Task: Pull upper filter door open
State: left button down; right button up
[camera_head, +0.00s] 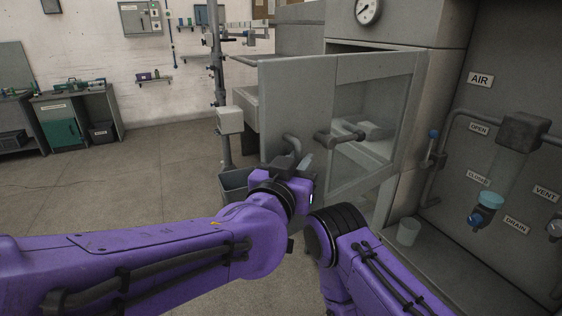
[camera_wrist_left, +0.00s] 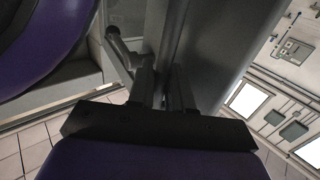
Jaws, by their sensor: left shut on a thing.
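The upper filter door (camera_head: 294,88) is a grey framed panel with a window. It stands swung out from the grey cabinet, with a gap behind its top edge. Dark bar handles (camera_head: 340,136) show on and near it. My left gripper (camera_head: 298,166) is at the door's lower left part, beside a curved dark handle (camera_head: 290,141). In the left wrist view its fingers (camera_wrist_left: 166,88) are shut on a narrow grey part of the door; the exact contact is partly hidden. My right arm shows at the lower right, but its gripper does not.
A pressure gauge (camera_head: 368,10) sits above the door. At right, a grey panel carries pipes, labels and a blue valve knob (camera_head: 491,199). A grey bin (camera_head: 233,186) stands behind the left gripper. The floor (camera_head: 130,175) at left is clear.

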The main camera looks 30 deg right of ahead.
pick_arm(q)
jog(key=shift+w+r, duration=0.1)
jog(key=shift+r, duration=0.1)
jog(key=c, duration=1.3)
grip_release()
jog(key=shift+o, duration=0.5)
jog(key=shift+f, duration=0.1)
jog(key=b+v, duration=0.3)
jog(key=v, duration=0.7)
jog(key=shift+s+a, duration=0.2)
